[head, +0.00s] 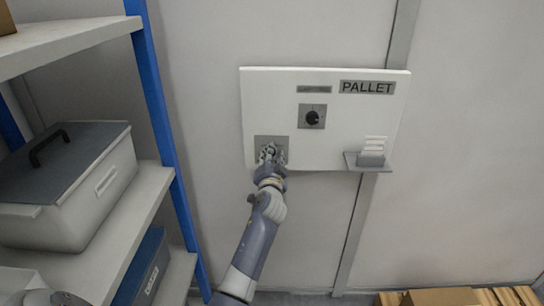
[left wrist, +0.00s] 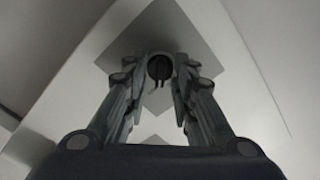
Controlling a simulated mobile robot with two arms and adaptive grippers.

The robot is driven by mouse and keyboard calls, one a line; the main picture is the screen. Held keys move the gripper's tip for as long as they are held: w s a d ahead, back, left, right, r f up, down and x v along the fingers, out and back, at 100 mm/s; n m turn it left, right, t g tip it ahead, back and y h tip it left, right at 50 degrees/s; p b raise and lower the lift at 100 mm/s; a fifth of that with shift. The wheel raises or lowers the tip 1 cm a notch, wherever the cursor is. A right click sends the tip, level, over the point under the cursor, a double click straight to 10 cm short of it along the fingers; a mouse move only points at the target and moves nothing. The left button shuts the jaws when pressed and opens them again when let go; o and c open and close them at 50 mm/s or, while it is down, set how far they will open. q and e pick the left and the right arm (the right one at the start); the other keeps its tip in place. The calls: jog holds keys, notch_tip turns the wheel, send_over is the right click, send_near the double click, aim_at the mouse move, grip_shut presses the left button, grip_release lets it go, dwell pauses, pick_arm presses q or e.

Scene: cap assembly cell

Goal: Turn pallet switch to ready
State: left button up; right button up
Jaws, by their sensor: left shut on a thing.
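A white panel (head: 350,143) on the wall carries a PALLET label (head: 367,87). A black knob (head: 312,118) sits on a dark square plate in its upper middle; its pointer setting is too small to read. A grey square plate (head: 258,141) is at the panel's lower left. My left gripper (head: 269,152) is at this plate and hides its middle. In the left wrist view, my left gripper (left wrist: 159,78) has its fingers closed around a small round dark switch part (left wrist: 159,66) in front of the grey plate (left wrist: 192,48). My right gripper does not show.
A card holder (head: 370,161) with white cards juts from the panel's lower right. A shelf unit with a blue post (head: 158,105) stands close on the left, holding a grey lidded box (head: 95,190).

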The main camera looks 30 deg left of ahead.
pick_arm(q)
jog(key=shift+r, duration=0.2)
jog(key=o, duration=0.8)
jog(key=shift+o, duration=1.2)
jog(key=shift+w+f, duration=0.1)
jog(key=shift+f, duration=0.05)
jog(key=v, duration=1.2)
jog(key=shift+a+f, duration=0.1)
